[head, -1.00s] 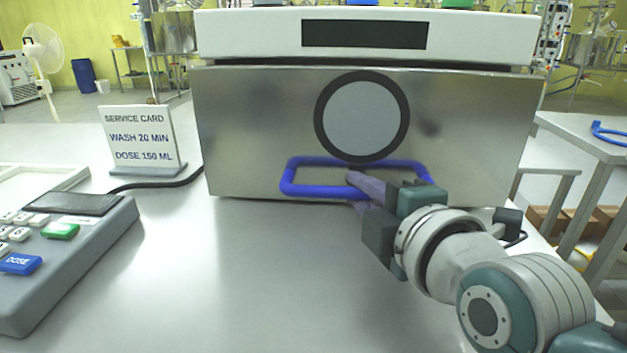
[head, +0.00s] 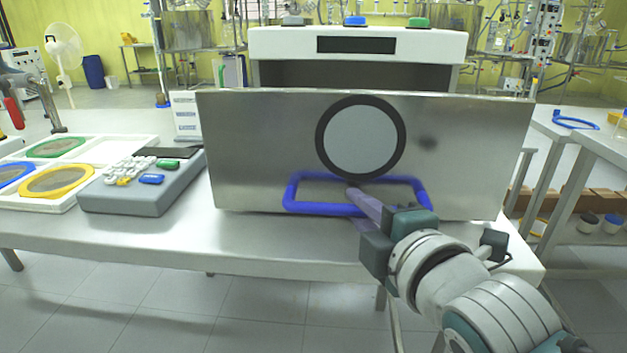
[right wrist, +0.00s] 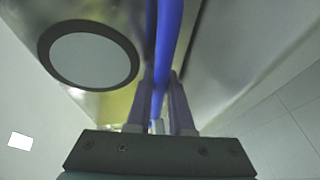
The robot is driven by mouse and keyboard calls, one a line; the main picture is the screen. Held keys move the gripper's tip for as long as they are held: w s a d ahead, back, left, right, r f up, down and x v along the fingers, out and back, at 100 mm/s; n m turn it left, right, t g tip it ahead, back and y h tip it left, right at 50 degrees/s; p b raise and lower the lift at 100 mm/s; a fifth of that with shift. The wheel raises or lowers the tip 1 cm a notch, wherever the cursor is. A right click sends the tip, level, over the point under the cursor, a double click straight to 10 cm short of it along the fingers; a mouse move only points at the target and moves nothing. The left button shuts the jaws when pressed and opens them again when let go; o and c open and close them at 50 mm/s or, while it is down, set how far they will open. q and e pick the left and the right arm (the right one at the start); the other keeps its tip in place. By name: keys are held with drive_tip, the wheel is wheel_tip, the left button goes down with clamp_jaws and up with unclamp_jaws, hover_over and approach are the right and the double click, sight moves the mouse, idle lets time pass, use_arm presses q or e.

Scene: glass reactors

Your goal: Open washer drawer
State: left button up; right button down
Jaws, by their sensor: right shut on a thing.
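The washer (head: 357,45) is a white-topped box with a dark display at the back of the table. Its drawer front (head: 270,135) is a steel panel with a round grey window, and it stands forward of the body with a dark gap behind its top edge. The blue loop handle (head: 320,209) is low on the panel. My right gripper (head: 355,192) is shut on the handle; in the right wrist view the blue bar (right wrist: 168,40) runs between the two fingers (right wrist: 162,105). My left gripper is not in view.
A grey keypad box (head: 130,200) and a white tray (head: 100,153) with coloured rings lie to the left. A service card (head: 185,115) stands behind the panel's left edge. A side table (head: 580,130) is at the right. Floor shows in front of the table.

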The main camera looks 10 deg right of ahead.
idle(0.3)
drive_tip(key=c, duration=0.8)
unclamp_jaws()
drive_tip(key=shift+s, duration=0.15)
drive_tip(key=shift+s+r, duration=0.15)
drive_tip(key=shift+s, duration=0.2)
drive_tip(key=p+v, duration=0.2)
drive_tip(key=v, duration=0.7)
